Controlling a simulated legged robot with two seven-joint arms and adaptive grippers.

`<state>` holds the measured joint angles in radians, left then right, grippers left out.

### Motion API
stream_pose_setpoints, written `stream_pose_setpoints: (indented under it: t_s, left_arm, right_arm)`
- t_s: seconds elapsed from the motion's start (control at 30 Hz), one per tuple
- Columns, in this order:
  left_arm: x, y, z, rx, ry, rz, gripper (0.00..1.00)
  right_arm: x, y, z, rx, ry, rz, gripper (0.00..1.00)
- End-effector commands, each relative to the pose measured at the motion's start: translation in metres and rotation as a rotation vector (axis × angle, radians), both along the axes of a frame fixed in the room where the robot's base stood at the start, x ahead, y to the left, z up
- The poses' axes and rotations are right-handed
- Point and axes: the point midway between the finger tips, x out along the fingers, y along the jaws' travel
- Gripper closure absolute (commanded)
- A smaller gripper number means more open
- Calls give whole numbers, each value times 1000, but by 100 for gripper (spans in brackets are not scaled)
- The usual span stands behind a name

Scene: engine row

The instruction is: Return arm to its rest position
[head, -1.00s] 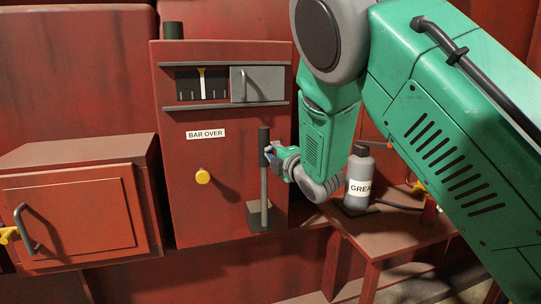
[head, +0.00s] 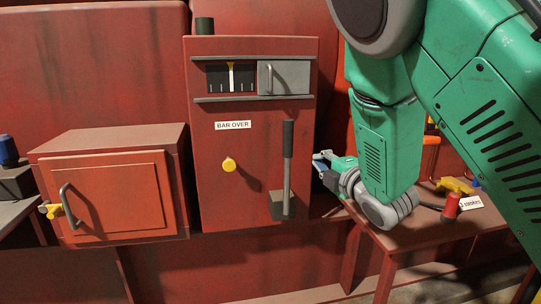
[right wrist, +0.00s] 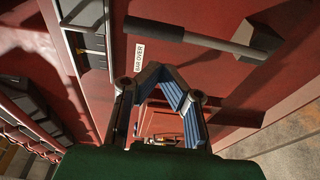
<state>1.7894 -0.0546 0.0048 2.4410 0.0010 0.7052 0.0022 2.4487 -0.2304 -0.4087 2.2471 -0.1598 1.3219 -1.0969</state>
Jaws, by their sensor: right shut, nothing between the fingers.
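My right arm comes in from the upper right in the head view. My right gripper (head: 322,160) is shut and empty, pointing left toward the red cabinet (head: 215,185). It is to the right of the upright bar lever (head: 287,165) with its dark grip and appears apart from it. In the right wrist view the blue-padded fingers (right wrist: 158,72) come together at their tips with nothing held, and the lever (right wrist: 195,38) lies beyond them. My left gripper is in neither view.
The cabinet carries a "BAR OVER" label (head: 233,125), a yellow knob (head: 229,165) and a gauge (head: 231,77). A red box with a handled door (head: 110,200) is to the left. On the right, a table (head: 400,240) holds a red can (head: 451,206) and a yellow object (head: 455,185).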

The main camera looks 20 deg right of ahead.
Motion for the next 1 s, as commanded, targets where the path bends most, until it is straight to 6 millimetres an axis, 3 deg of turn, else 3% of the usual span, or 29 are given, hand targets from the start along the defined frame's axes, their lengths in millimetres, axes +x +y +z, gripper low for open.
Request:
stream_pose_setpoints:
  t_s: [0.17, 0.27, 0.37, 0.47, 0.6, 0.67, 0.8, 0.9, 1.0]
  left_arm:
    - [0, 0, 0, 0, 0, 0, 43]
    - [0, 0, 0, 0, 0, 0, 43]
    - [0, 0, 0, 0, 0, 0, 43]
    - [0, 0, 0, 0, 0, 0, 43]
    - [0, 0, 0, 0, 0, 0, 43]
    - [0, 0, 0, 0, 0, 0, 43]
    - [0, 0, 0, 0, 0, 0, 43]
    - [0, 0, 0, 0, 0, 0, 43]
    - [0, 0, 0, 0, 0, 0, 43]
  right_arm:
    - [-2, 0, -3, 8, 8, -2, 100]
    - [-6, 1, -28, 67, 63, -17, 100]
    - [-18, 4, -81, 193, 180, -57, 100]
    - [-45, 11, -150, 370, 342, -133, 100]
    - [-101, 25, -242, 618, 569, -289, 100]
    - [-131, 32, -277, 715, 664, -374, 100]
    - [-211, 53, -345, 922, 868, -604, 100]
    - [-269, 68, -377, 1035, 988, -783, 100]
    - [-317, 81, -396, 1111, 1071, -940, 100]
